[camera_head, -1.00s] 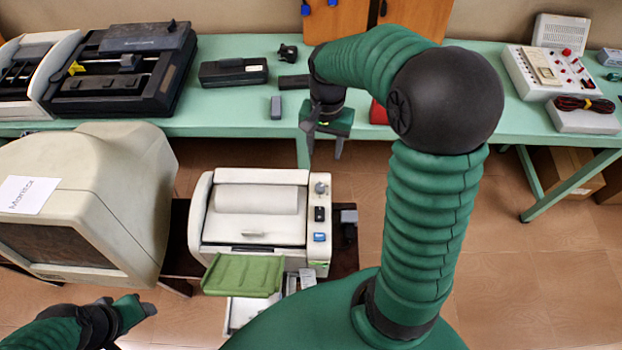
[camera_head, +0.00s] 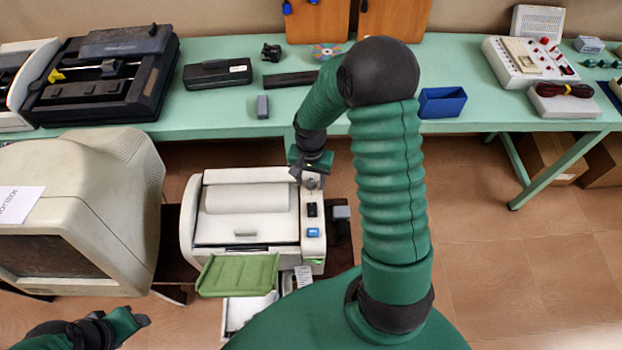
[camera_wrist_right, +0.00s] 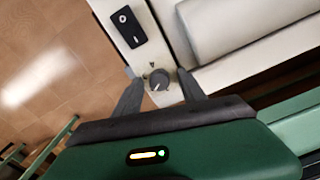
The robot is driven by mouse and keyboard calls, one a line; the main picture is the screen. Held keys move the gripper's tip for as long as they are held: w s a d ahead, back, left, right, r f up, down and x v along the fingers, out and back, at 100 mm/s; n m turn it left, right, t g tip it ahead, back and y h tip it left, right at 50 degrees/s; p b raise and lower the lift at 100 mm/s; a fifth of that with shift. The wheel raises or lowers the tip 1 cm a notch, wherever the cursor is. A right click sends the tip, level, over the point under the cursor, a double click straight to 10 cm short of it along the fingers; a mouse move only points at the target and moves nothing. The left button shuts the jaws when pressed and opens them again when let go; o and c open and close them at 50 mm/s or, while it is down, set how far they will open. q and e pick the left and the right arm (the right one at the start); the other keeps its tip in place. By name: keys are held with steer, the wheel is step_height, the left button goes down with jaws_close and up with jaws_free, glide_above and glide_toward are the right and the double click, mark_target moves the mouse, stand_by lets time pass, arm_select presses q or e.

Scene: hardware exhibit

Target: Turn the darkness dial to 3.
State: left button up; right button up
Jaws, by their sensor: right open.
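The printer-like machine (camera_head: 250,232) is white, with a green tray (camera_head: 237,274) at its front and a control strip on its right side. The darkness dial (camera_wrist_right: 159,80) is a small round grey knob near the end of that strip. In the wrist view my right gripper (camera_wrist_right: 158,88) is open, with one finger on each side of the dial. I cannot tell whether the fingers touch it. In the head view the right gripper (camera_head: 311,178) is over the dial and partly covers it. My left gripper (camera_head: 145,319) is at the lower left, away from the machine; its jaw opening is unclear.
A black rocker switch (camera_wrist_right: 129,27) and a blue button (camera_head: 314,232) share the strip. A large monitor (camera_head: 85,205) stands close on the left. The green table (camera_head: 210,115) behind holds several devices and a blue bin (camera_head: 442,102). Open floor lies right.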

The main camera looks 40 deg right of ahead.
steer(key=shift+a, duration=0.15)
steer(key=shift+d, duration=0.35)
jaws_close()
steer(key=shift+a, duration=0.1)
arm_select(q)
steer(key=shift+r, duration=0.1)
arm_select(e)
steer(key=shift+m, duration=0.3)
steer(key=m+p, duration=0.2)
steer(key=m, duration=0.3)
steer(key=shift+r, duration=0.15)
steer(key=m+p, duration=0.2)
steer(key=m, duration=0.1)
steer(key=shift+m, duration=0.3)
arm_select(q)
steer(key=shift+w+p+v, duration=0.2)
steer(key=shift+p+v, duration=0.1)
steer(key=shift+v, duration=0.65)
steer(key=shift+w+p+v, duration=0.2)
steer(key=shift+p+v, duration=0.15)
steer(key=shift+v, duration=0.55)
steer(key=shift+w+p+v, duration=0.2)
steer(key=shift+p+v, duration=0.1)
steer(key=shift+v, duration=0.65)
arm_select(e)
steer(key=shift+w+m, duration=0.1)
steer(key=shift+m, duration=1.2)
arm_select(q)
steer(key=shift+r, duration=0.1)
